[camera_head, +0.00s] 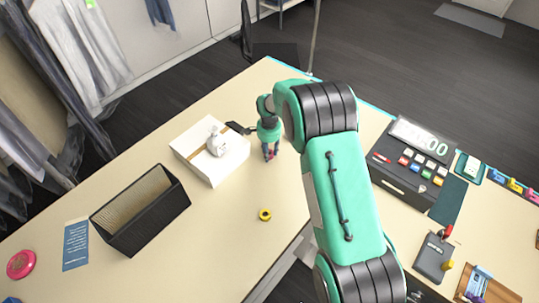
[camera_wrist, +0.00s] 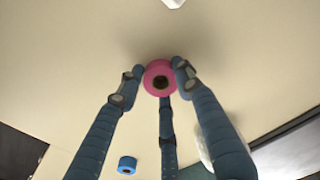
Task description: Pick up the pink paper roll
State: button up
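The pink paper roll (camera_wrist: 150,75) is between the three blue-grey fingers of my gripper (camera_wrist: 160,80) in the wrist view, its dark hole facing the camera. The fingertips close in around its rim and appear to touch it. In the head view my gripper (camera_head: 270,155) points down at the table, beside the white box, with a bit of pink (camera_head: 266,154) showing between the fingers. I cannot tell whether the roll still rests on the table.
A white box (camera_head: 190,158) with a white object on top stands just left of my gripper. A black open box (camera_head: 140,210) is further left. A dark tray with coloured blocks (camera_head: 415,160) is at right. The table between is clear.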

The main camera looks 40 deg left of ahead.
jog(key=shift+r, duration=0.2)
dwell(0.3)
jog(key=shift+r, duration=0.8)
jog(key=shift+a+r+b, duration=0.1)
jog(key=shift+r+b, duration=0.3)
jog(key=shift+r, duration=0.55)
jog(key=s+d, duration=0.3)
jog(key=d, duration=0.1)
jog(key=s+d+b, duration=0.1)
jog(key=s+d, duration=0.2)
jog(key=d, duration=0.1)
jog(key=s+d+r, duration=0.1)
jog(key=s+d, duration=0.3)
jog(key=shift+d, duration=0.35)
jog(key=shift+r, duration=0.1)
